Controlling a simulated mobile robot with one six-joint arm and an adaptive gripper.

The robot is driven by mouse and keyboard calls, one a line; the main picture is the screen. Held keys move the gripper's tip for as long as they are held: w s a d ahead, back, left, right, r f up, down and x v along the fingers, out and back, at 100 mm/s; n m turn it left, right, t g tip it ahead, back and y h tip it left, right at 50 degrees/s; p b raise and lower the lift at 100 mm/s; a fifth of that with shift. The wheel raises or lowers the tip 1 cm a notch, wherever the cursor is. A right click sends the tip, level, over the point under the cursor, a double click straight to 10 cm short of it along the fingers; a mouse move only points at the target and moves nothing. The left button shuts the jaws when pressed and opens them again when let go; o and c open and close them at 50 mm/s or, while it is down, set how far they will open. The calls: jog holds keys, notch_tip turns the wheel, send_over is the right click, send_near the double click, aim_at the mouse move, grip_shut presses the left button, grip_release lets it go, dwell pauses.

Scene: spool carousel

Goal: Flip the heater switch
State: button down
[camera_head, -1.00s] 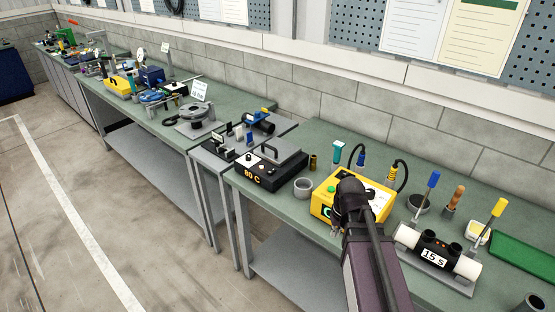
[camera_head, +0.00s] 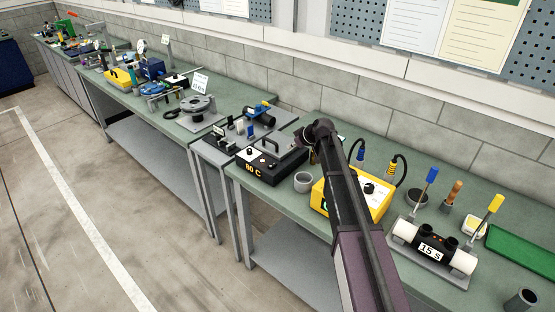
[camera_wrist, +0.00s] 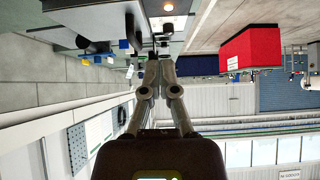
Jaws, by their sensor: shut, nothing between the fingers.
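The heater looks to be the black box (camera_head: 268,172) with an orange temperature readout on its front, a black handle on top and a pale dial on its upper face. It stands at the left end of the near bench. I cannot make out its switch for certain. My gripper (camera_wrist: 156,62) is shut and empty in the wrist view, its fingers together at the middle of the picture. In the head view my arm reaches over the yellow box, its end just right of the heater; the fingers cannot be made out there. I see no clear contact.
The yellow box (camera_head: 372,196) is partly hidden behind my arm. A grey cup (camera_head: 302,182) stands between it and the heater. A wall runs behind the bench.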

jog(key=shift+w+a+r, duration=0.1)
jog(key=shift+w, duration=0.15)
dwell(0.3)
jog(key=b, duration=0.8)
send_over(277, 165)
jog(key=f, duration=0.7)
jog(key=shift+w+f, duration=0.2)
jog(key=shift+f, duration=0.1)
jog(key=shift+s+f+b, duration=0.1)
jog(key=shift+f+b, duration=1.45)
jog(key=shift+f, duration=0.15)
jog(key=shift+f, duration=0.15)
